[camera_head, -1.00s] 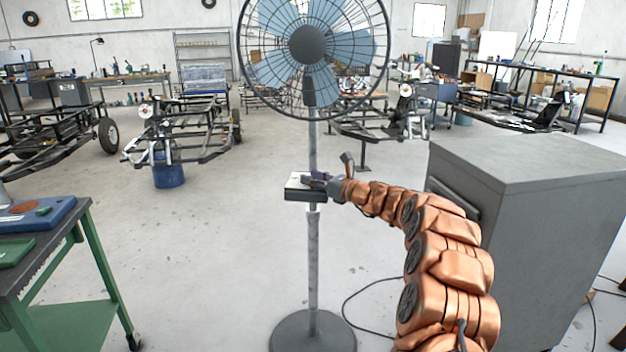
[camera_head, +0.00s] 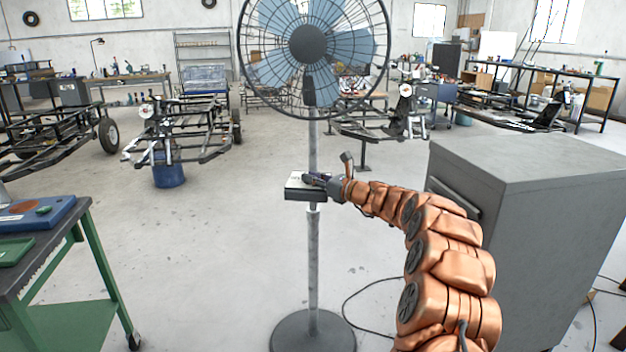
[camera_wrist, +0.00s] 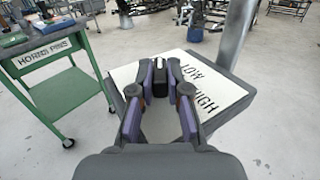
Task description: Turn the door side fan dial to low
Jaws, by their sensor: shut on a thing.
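The standing fan (camera_head: 308,44) is in the middle of the head view. Its control box (camera_head: 300,196) sits on the pole, with a white top plate. In the wrist view the plate (camera_wrist: 222,98) carries the words LOW and HIGH on its right side. A black dial (camera_wrist: 160,78) with a white mark stands on the plate. My gripper (camera_wrist: 160,86) has its purple-padded fingers on both sides of the dial, shut on it. In the head view my gripper (camera_head: 318,180) reaches the box from the right and hides the dial. Any label left of the fingers is hidden.
A grey cabinet (camera_head: 530,210) stands to the right, near my arm. A cable lies on the floor right of the fan's base (camera_head: 312,335). Open floor surrounds the pole.

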